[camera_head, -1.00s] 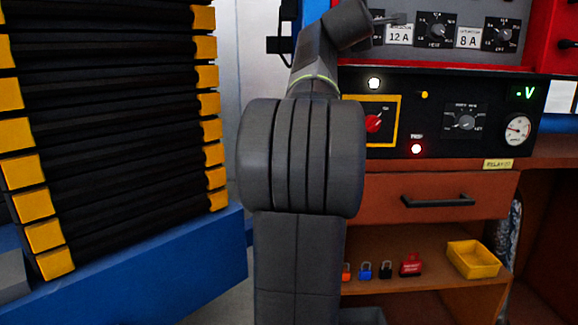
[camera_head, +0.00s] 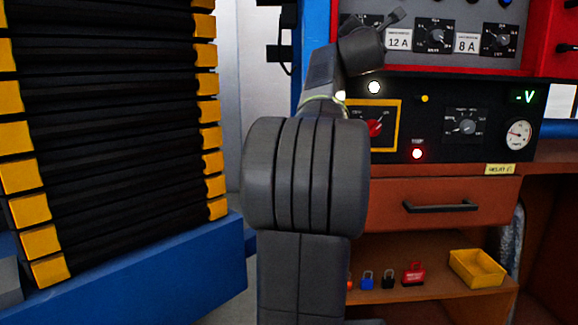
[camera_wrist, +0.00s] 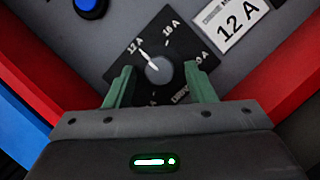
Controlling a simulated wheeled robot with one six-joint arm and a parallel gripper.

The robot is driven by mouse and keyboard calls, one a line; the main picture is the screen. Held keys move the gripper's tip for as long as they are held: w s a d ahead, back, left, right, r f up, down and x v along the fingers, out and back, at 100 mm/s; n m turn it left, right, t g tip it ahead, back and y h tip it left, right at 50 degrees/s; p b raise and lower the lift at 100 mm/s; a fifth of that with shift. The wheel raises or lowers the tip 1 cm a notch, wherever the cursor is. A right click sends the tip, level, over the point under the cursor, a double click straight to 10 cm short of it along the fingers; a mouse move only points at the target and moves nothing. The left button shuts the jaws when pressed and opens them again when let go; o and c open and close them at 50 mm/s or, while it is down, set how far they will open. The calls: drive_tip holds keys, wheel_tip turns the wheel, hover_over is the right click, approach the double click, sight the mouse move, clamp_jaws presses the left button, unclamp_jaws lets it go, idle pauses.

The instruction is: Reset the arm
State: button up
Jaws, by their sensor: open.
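My gripper (camera_wrist: 161,85) is open in the wrist view, with one green finger on each side of a rotary dial (camera_wrist: 158,71). No grip on the knob shows; whether a finger touches it I cannot tell. The dial's white pointer is turned to the upper left, towards its 12 A mark. A white 12 A label (camera_wrist: 234,20) is beside it. In the head view my gripper (camera_head: 397,15) is small, raised in front of the upper panel near the 12 A label (camera_head: 398,41). My arm covers part of the panel there.
A black panel with a red switch (camera_head: 375,128), a selector dial (camera_head: 466,127) and a gauge (camera_head: 518,135) is below. A drawer handle (camera_head: 441,206) juts out. Padlocks and a yellow bin (camera_head: 477,268) are on the shelf. A blue-based rack (camera_head: 150,275) stands left.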

drive_tip(key=shift+d+r+n+p, duration=0.1)
drive_tip(key=shift+r+n+p, duration=0.25)
drive_tip(key=shift+p, duration=0.35)
drive_tip(key=shift+f+n+y+p, duration=0.3)
drive_tip(key=shift+n+p, duration=0.05)
drive_tip(key=shift+p, duration=0.1)
drive_tip(key=shift+s, duration=0.1)
